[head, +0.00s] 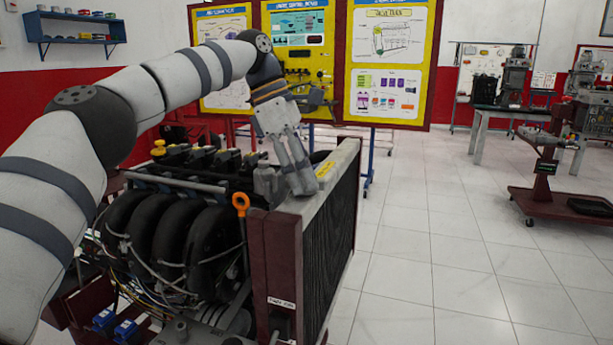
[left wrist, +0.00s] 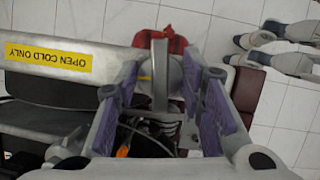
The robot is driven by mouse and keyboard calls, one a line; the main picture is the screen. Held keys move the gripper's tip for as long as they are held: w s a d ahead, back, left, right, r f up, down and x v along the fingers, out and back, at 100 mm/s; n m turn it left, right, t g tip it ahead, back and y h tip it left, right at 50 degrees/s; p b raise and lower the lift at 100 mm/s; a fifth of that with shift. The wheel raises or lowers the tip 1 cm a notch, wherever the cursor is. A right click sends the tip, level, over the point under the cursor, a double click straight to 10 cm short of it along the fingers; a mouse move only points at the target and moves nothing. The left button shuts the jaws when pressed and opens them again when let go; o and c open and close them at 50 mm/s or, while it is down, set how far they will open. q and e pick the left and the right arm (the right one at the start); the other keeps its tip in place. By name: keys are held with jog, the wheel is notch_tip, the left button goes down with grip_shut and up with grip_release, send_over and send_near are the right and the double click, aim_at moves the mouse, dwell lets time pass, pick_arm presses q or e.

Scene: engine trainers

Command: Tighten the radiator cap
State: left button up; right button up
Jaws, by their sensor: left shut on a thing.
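The radiator (head: 330,235) stands at the front of the engine, with a grey top tank and a yellow label (head: 325,170). In the left wrist view the label (left wrist: 48,62) reads "OPEN COLD ONLY" upside down. My left gripper (head: 299,188) points down at the near end of the radiator top. In the left wrist view its purple-padded fingers are shut on the grey metal radiator cap (left wrist: 174,75), and a red part shows just beyond it. In the head view the fingers hide the cap. How far the cap is turned I cannot tell. My right gripper is not in view.
The engine (head: 175,225) with black intake pipes, hoses and an orange-ringed dipstick (head: 241,204) sits directly left of the radiator. Yellow-framed poster boards (head: 387,70) stand behind. A maroon wheeled stand (head: 550,205) is at the right. The tiled floor between is clear.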

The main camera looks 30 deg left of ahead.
pick_arm(q)
jog(key=shift+f+m+g, duration=0.1)
jog(key=shift+m+g, duration=0.3)
jog(key=shift+m, duration=0.6)
jog(key=o, duration=1.1)
